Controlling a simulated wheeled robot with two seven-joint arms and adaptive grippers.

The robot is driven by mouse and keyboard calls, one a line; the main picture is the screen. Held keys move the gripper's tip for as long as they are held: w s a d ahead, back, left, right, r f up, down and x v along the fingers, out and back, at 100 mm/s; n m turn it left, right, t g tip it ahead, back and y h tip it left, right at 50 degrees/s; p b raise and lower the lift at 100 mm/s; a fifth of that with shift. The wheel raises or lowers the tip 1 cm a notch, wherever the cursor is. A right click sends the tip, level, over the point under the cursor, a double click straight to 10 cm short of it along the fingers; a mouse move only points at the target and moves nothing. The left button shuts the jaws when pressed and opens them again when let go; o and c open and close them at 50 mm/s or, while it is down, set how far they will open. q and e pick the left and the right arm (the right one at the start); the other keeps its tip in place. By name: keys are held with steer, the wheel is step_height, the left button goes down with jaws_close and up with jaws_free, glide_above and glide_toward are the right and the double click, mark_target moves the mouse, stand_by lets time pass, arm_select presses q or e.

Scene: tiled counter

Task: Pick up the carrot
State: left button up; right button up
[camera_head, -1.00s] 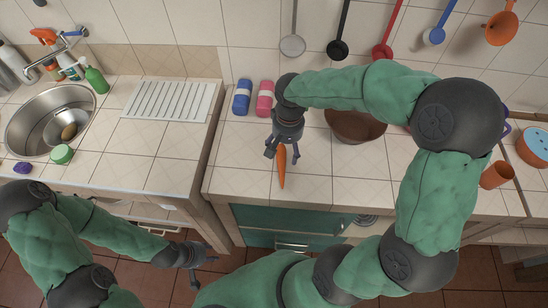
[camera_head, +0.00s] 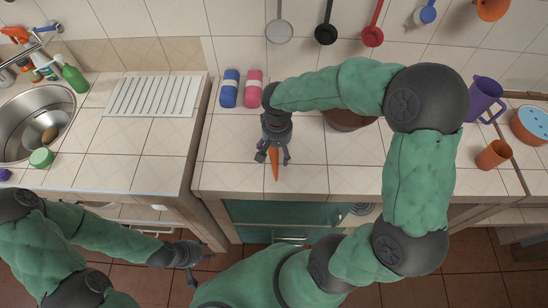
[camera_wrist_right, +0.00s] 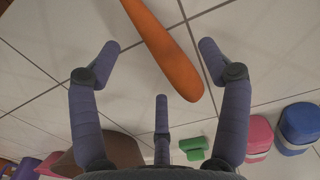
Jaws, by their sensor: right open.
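The orange carrot (camera_head: 275,168) lies on the tiled counter near its front edge. My right gripper (camera_head: 273,160) is above it with its fingers spread on both sides, and its palm hides the carrot's far part. In the right wrist view the carrot (camera_wrist_right: 168,55) runs at a slant between the open fingers of the right gripper (camera_wrist_right: 160,65), and nothing is held. My left gripper (camera_head: 196,262) is low at the front, off the counter, looking open and empty.
Blue (camera_head: 230,88) and pink (camera_head: 253,88) containers stand behind the right gripper. A brown bowl (camera_head: 348,120) is partly behind my right arm. An orange cup (camera_head: 493,155) and purple mug (camera_head: 484,97) are at the right. The sink (camera_head: 22,125) is at the left.

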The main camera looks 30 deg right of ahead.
step_height(320, 180, down, 2)
steer(key=shift+f, duration=0.25)
steer(key=shift+r, duration=0.1)
steer(key=c, duration=1.3)
steer(key=shift+r, duration=0.1)
